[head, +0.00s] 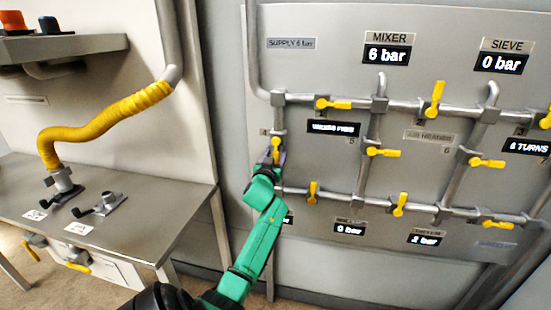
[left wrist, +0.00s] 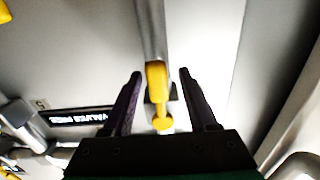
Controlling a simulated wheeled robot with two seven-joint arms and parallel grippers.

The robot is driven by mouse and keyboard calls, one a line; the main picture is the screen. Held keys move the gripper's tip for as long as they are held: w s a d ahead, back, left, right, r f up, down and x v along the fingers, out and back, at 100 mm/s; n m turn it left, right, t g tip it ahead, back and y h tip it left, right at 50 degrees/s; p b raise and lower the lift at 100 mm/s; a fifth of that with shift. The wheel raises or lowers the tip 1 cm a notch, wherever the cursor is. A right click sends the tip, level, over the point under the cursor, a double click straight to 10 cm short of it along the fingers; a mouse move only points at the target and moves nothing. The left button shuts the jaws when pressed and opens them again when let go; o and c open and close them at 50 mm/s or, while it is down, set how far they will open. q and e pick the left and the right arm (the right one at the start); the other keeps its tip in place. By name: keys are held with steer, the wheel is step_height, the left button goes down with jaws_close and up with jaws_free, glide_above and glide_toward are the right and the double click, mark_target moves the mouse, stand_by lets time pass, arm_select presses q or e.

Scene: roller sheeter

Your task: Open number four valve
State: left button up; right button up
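The number four valve is on the vertical pipe at the left side of the grey panel, beside a small "4" label (head: 263,132). Its yellow handle (head: 276,144) appears to lie roughly along the pipe and is partly hidden by my gripper. My green left arm reaches up to it, with the left gripper (head: 275,160) at the handle. In the left wrist view, the yellow handle (left wrist: 157,85) stands between the two dark fingers of the left gripper (left wrist: 160,78). The fingers are open, with a gap on each side of the handle. My right gripper does not show.
The panel (head: 300,75) carries several other yellow valve handles on grey pipes, including one at the top left (head: 333,104) and one below (head: 313,192). A steel table (head: 150,205) with a yellow hose (head: 105,120) stands left.

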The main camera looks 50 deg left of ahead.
arm_select(q)
steer(key=shift+f, duration=0.2)
steer(key=b+v, duration=0.2)
steer(key=v, duration=1.2)
steer(key=shift+s+d, duration=0.15)
steer(key=shift+d, duration=0.05)
